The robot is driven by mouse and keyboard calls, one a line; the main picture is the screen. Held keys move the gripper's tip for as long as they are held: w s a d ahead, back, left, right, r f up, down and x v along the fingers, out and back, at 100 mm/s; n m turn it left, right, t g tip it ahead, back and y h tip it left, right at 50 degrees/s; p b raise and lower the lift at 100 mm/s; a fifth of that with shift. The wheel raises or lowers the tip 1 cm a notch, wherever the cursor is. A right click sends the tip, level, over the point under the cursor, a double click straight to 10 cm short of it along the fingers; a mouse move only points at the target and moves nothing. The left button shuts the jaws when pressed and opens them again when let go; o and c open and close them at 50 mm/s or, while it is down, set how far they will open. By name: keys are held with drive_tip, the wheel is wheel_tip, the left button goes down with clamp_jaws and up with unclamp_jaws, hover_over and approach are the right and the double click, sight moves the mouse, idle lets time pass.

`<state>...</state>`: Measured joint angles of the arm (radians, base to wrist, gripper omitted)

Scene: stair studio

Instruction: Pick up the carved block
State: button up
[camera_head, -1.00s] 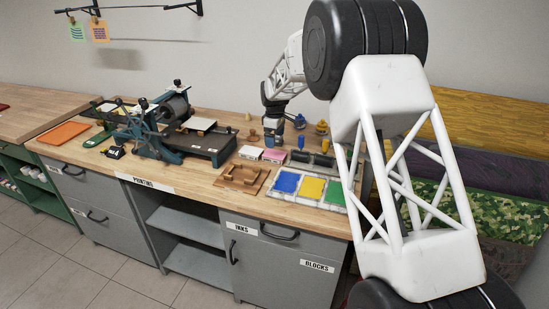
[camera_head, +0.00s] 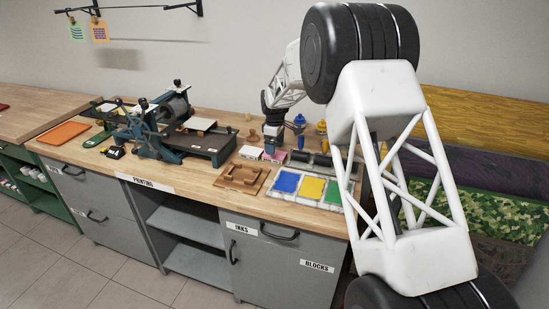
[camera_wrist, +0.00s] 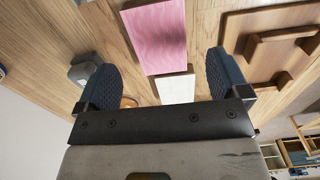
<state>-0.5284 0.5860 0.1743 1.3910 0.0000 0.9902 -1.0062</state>
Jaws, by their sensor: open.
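The carved block seems to be the pink slab (camera_wrist: 155,35) with faint wavy marks on its face. It lies on the wooden bench top in the wrist view. A smaller whitish block (camera_wrist: 177,88) sits against or close to its near end. My gripper (camera_wrist: 160,62) is open, its two dark ridged fingers wide apart, with the pink slab and whitish block showing in the gap between them. In the head view, my gripper (camera_head: 271,148) is low over the bench at the pink slab (camera_head: 276,156), partly covering it. I cannot tell the exact height or any contact.
A wooden bench hook (camera_head: 241,179) lies in front of the blocks. An ink tray (camera_head: 306,188) with blue, yellow and green pads is to the right. A printing press (camera_head: 170,130) stands left. Blue (camera_head: 299,122) and yellow bottles are behind right, a wooden stamp (camera_head: 252,136) behind left.

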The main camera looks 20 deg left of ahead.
drive_tip(key=shift+f, duration=2.3)
drive_tip(key=c, duration=1)
drive_tip(key=shift+c, duration=0.2)
wheel_tip(320, 180, up, 10)
drive_tip(key=shift+s+a, duration=0.1)
drive_tip(key=s+a, duration=0.3)
drive_tip(key=s, duration=0.4)
drive_tip(key=s+a, duration=0.4)
drive_tip(key=s, duration=0.4)
drive_tip(key=shift+a+r, duration=0.15)
drive_tip(key=shift+r, duration=0.3)
